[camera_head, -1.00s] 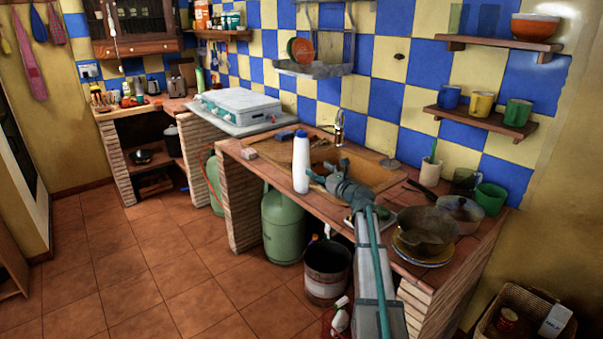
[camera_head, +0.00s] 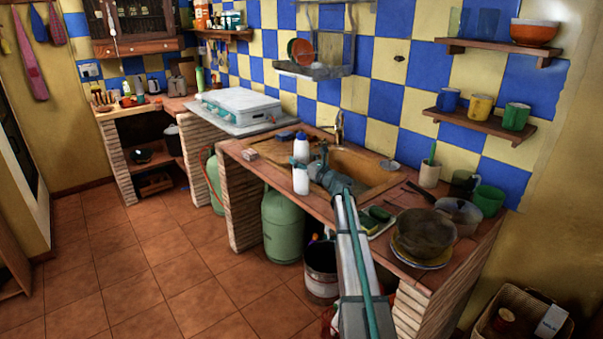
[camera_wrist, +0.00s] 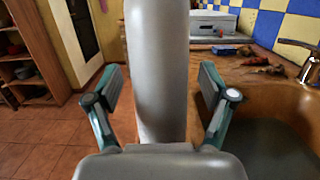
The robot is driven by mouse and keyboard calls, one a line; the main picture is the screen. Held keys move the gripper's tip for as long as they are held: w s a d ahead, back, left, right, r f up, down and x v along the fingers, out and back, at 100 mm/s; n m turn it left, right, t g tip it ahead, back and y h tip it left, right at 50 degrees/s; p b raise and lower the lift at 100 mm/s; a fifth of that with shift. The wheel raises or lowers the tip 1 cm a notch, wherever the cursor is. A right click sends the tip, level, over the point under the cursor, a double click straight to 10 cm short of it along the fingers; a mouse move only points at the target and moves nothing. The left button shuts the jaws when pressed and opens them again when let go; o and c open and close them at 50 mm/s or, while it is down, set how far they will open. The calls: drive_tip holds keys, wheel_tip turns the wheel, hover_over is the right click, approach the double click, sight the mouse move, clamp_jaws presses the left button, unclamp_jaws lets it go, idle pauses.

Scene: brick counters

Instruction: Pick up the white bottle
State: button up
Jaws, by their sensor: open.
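The white bottle (camera_head: 300,182) stands upright on the wooden counter at the left edge of the sink. In the wrist view the bottle (camera_wrist: 157,60) rises tall through the middle of the picture. My gripper (camera_head: 303,164) is open around the bottle, with one finger on each side. In the wrist view a gap shows between the bottle and each finger of my gripper (camera_wrist: 160,82). A dark finger crosses the bottle's middle in the head view. The bottle's base is hidden in the wrist view.
The sink (camera_head: 362,172) with its faucet (camera_head: 339,127) lies to the right of the bottle. A blue sponge (camera_head: 286,135) lies behind it.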

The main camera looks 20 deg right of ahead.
drive_tip(key=c, duration=1.2)
drive_tip(key=shift+c, duration=0.4)
drive_tip(key=shift+r, duration=0.1)
